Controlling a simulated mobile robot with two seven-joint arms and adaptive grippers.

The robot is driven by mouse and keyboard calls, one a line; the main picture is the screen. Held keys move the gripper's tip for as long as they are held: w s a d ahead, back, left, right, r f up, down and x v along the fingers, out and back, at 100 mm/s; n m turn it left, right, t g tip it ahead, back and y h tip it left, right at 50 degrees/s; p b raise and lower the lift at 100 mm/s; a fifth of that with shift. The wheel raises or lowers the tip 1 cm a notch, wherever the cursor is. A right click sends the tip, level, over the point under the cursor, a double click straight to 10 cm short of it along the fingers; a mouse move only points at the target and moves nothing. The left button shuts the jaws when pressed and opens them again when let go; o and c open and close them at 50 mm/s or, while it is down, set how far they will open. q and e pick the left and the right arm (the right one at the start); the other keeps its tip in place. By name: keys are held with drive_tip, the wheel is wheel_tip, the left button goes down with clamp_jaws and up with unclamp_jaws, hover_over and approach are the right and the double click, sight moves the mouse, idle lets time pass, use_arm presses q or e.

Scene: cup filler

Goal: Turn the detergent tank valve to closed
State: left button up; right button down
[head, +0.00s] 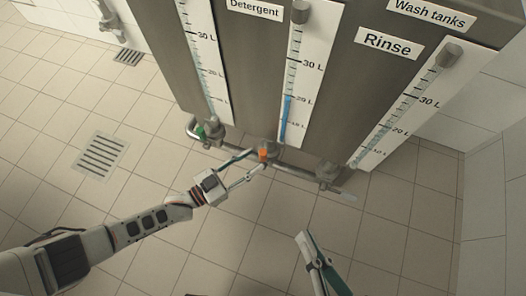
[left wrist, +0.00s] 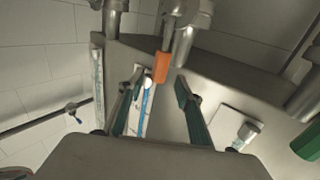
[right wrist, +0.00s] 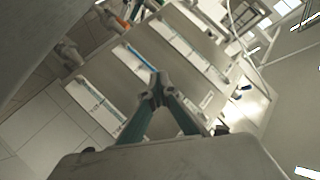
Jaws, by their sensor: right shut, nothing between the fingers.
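The grey tank cabinet carries a "Detergent" label (head: 255,9) beside the middle level gauge (head: 297,75). Below that gauge, a metal valve with an orange handle (head: 264,153) sits on the pipe. My left gripper (head: 256,164) is open at this valve. In the left wrist view, the orange handle (left wrist: 161,67) shows between the two spread fingers (left wrist: 160,86), near their tips; I cannot tell whether either finger touches it. My right gripper (head: 303,240) is shut and empty, low in front of the tanks. Its closed fingertips also show in the right wrist view (right wrist: 158,88).
A valve with a green handle (head: 200,132) is left of the orange one. Another valve (head: 328,174) with a pale handle is to the right, below the "Rinse" label (head: 388,42) and its gauge.

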sight(260, 157)
use_arm(q)
drive_tip(key=x, duration=0.3)
drive_tip(key=shift+w+d+f+b, duration=0.2)
drive_tip(key=shift+d+b, duration=0.15)
drive_tip(key=shift+b, duration=0.05)
drive_tip(key=shift+w+d+r, duration=0.1)
drive_tip(key=shift+w+d, duration=0.35)
clamp_jaws()
